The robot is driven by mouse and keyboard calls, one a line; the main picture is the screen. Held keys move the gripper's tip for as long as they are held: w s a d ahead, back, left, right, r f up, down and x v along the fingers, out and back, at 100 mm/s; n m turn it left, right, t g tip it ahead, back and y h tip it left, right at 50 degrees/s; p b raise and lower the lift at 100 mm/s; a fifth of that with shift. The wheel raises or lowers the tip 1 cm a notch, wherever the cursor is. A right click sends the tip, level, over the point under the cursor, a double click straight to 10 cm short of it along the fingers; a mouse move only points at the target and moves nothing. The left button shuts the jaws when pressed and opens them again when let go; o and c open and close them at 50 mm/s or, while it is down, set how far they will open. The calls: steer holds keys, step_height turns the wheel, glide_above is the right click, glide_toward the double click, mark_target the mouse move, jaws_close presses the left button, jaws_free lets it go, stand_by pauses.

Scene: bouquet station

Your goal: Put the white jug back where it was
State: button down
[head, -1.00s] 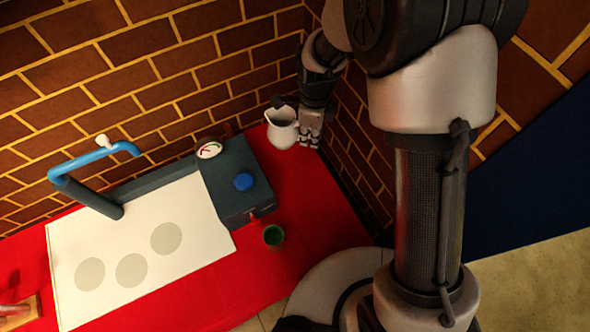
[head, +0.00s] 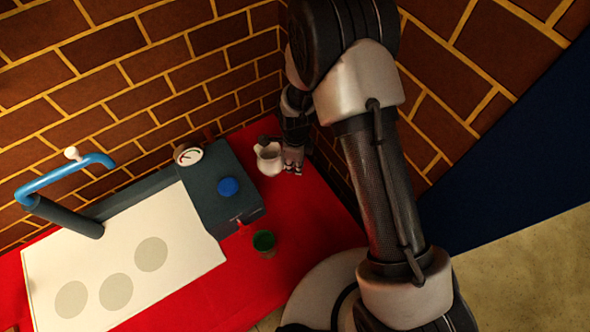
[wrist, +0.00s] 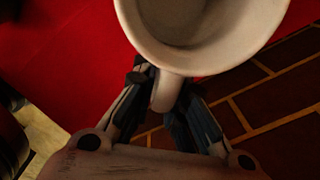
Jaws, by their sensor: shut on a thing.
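The white jug (head: 268,160) is upright near the back right of the red table (head: 305,225), close to the brick wall. My gripper (head: 291,158) is to its right and shut on its handle. In the wrist view the jug's open mouth (wrist: 195,50) shows at the top, and the handle (wrist: 166,92) sits between the fingers of my gripper (wrist: 168,105). The jug's base is hard to see, so I cannot tell whether it touches the table.
A dark machine with a blue button (head: 228,187) and a dial (head: 188,155) stands left of the jug. A small green cup (head: 264,242) is in front. A white sheet with grey circles (head: 115,291) and a blue tap (head: 60,172) are further left. Brick walls close in behind and right.

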steer(key=shift+f+b, duration=0.4)
steer(key=shift+f, duration=1.35)
steer(key=shift+f, duration=0.15)
steer(key=c, duration=1.6)
jaws_free()
step_height(320, 180, up, 12)
steer(key=p, duration=0.3)
steer(key=shift+d+r, duration=0.1)
steer(key=shift+r, duration=0.15)
